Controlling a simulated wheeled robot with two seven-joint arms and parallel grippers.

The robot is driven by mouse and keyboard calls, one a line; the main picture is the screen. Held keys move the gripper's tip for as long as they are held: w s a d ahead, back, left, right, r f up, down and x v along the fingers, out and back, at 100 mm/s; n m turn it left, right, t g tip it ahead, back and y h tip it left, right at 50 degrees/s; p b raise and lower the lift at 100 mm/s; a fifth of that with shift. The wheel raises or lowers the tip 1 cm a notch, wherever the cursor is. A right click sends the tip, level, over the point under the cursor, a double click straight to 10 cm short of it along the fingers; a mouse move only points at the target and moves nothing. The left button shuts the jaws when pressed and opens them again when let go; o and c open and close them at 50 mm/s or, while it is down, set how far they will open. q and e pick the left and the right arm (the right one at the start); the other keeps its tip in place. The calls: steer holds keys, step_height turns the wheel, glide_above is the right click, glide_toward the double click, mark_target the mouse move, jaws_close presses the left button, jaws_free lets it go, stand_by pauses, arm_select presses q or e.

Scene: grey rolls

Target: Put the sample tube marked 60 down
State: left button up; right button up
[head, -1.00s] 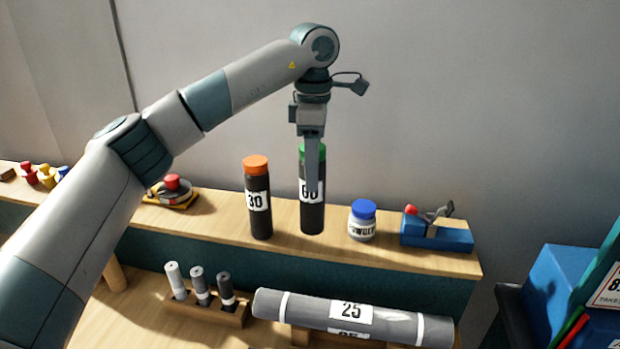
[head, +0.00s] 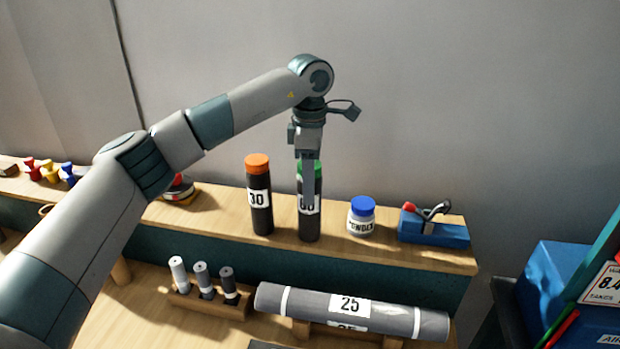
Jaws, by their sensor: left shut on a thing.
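The sample tube marked 60 (head: 309,226) is dark with a green cap and a white label. It stands upright on the wooden shelf (head: 400,255), and its base appears to touch the shelf top. My left gripper (head: 307,205) points straight down and is shut on this tube; a finger runs down its front and covers part of the label and cap. My right gripper is not in view.
A dark tube marked 30 (head: 260,215) with an orange cap stands close to the left. A blue-lidded powder jar (head: 361,218) and a blue block with a lever (head: 433,231) stand to the right. A grey roll marked 25 (head: 390,317) lies below.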

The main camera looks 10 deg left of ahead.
arm_select(q)
steer(key=shift+f, duration=0.1)
steer(key=o, duration=1.4)
step_height(320, 180, up, 11)
steer(key=b, duration=0.3)
steer(key=shift+r, duration=0.6)
